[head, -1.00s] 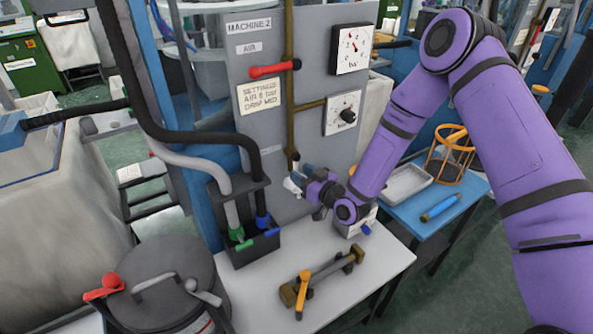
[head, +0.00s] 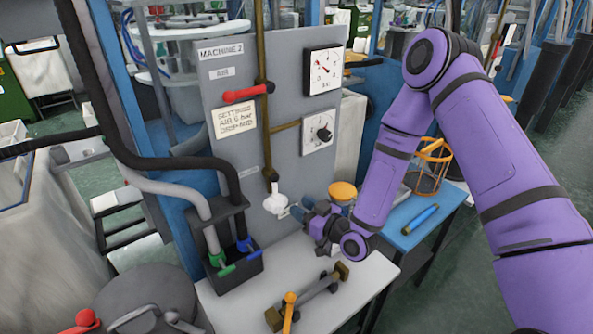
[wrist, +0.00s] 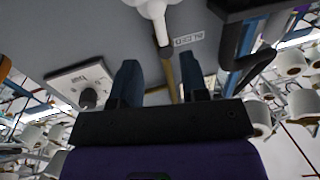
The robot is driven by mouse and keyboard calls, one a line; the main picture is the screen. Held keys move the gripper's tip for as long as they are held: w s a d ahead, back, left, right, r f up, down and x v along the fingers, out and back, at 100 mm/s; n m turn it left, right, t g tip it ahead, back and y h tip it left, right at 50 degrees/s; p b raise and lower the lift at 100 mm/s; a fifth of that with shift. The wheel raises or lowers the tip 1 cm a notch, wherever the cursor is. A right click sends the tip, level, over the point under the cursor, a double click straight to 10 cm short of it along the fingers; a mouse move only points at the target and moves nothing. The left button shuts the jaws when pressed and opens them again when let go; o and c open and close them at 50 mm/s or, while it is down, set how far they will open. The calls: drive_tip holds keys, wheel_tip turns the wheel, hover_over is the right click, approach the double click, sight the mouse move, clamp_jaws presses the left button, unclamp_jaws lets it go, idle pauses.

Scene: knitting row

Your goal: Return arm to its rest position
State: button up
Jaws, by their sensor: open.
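My gripper (head: 291,211) is at the end of my purple arm, low in front of the grey machine panel (head: 225,165). Its fingers are apart and empty. A white rounded fitting (head: 276,204) at the lower end of the brass pipe is just left of the fingertips in the head view. In the wrist view the open fingers (wrist: 158,85) show with a gap between them, and the white fitting (wrist: 155,12) is beyond them at the top edge. My arm reaches in from the right, bent at a high elbow.
A white table (head: 240,306) below holds a brass-ended bar (head: 318,294) with an orange handle. A black hose bin (head: 237,266) stands left. A blue table (head: 395,240) at right holds an orange wire cage (head: 430,165). The panel carries gauges (head: 323,70) and a red lever (head: 248,93).

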drive_tip(key=w+d+r+n+g+h, duration=0.1)
drive_tip(key=w+d+r+h, duration=0.15)
drive_tip(key=r, duration=0.35)
drive_tip(key=w+d+r+g+h, duration=0.1)
drive_tip(key=w+d+r+h, duration=0.1)
drive_tip(key=d+r+h, duration=0.3)
drive_tip(key=s+d+r+m+h, duration=0.1)
drive_tip(key=s+d+r, duration=0.15)
drive_tip(key=r, duration=0.25)
drive_tip(key=s+d+r+m+g+h, duration=0.1)
drive_tip(key=d+r, duration=0.3)
drive_tip(key=s+d+r+m+h, duration=0.1)
drive_tip(key=s+d+r, duration=0.15)
drive_tip(key=r, duration=0.25)
drive_tip(key=s+d+r+m+g, duration=0.1)
drive_tip(key=s+d+r+m, duration=0.1)
drive_tip(key=s, duration=0.7)
drive_tip(key=s+d+r+m+g+h, duration=0.1)
drive_tip(key=s+d+r, duration=0.3)
drive_tip(key=s, duration=0.5)
drive_tip(key=s+d+r+m+g+h, duration=0.1)
drive_tip(key=s+d+r+m+g, duration=0.1)
drive_tip(key=s+r, duration=0.3)
drive_tip(key=s+d+m, duration=0.1)
drive_tip(key=s, duration=0.3)
drive_tip(key=shift+s+r+m+g, duration=0.2)
drive_tip(key=shift+s+m+g, duration=0.1)
drive_tip(key=shift+s+m, duration=0.1)
